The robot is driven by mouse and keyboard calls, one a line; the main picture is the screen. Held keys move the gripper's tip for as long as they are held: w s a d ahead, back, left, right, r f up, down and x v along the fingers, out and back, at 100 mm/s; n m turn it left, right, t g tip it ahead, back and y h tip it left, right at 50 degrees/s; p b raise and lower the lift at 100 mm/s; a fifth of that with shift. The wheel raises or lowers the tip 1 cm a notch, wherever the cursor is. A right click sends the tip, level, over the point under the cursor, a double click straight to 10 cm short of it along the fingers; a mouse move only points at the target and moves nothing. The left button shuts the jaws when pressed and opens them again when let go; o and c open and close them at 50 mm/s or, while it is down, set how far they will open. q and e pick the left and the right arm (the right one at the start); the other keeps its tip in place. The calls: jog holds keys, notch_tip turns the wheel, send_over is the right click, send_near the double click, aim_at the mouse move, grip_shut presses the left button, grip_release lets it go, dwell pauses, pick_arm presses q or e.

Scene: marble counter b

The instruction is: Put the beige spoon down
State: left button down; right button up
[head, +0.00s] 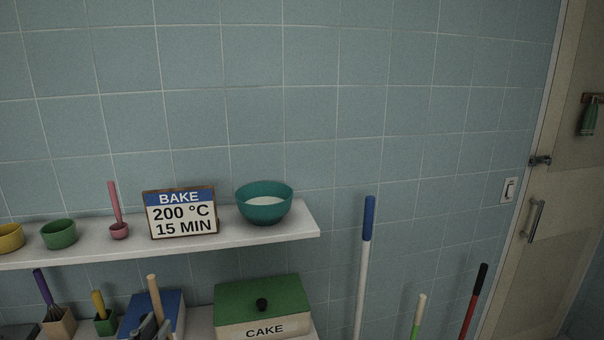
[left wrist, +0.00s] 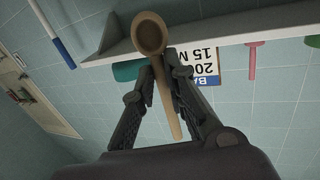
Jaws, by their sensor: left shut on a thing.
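The beige spoon (left wrist: 150,34) is held between the fingers of my left gripper (left wrist: 167,85) in the left wrist view. Its bowl end sticks out past the fingertips and its handle runs back between them. In the head view my left gripper (head: 150,327) is at the bottom edge, left of centre, and part of the spoon (head: 154,292) rises upright above it. It is in front of a blue box and below the shelf. The lower part of the gripper is cut off by the frame. My right gripper is in neither view.
A white shelf (head: 285,233) holds yellow and green cups, a pink ladle (head: 117,215), a bake sign (head: 181,213) and a teal bowl (head: 265,204). Below stand a blue box (head: 172,306), a green-lidded cake box (head: 259,306) and utensils in holders. Several long handles stand right.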

pick_arm(q)
jog(key=shift+s+d+f+n+y, duration=0.55)
jog(key=shift+s+d+f, duration=1.05)
jog(key=shift+s+d, duration=1.45)
notch_tip(320, 180, down, 6)
jog(key=w+d+b, duration=0.1)
jog(key=b, duration=0.5)
jog(key=shift+w, duration=0.15)
jog(key=shift+d+r, duration=0.15)
jog(key=d+r+m+g+h, duration=0.2)
jog(key=d+m+g+h, duration=0.7)
jog(key=d+m+h, duration=0.3)
jog(key=d+h, duration=0.3)
jog(key=d, duration=0.1)
jog(key=shift+d+m+g, duration=0.35)
jog(key=shift+g, duration=0.05)
jog(key=shift+h, duration=0.35)
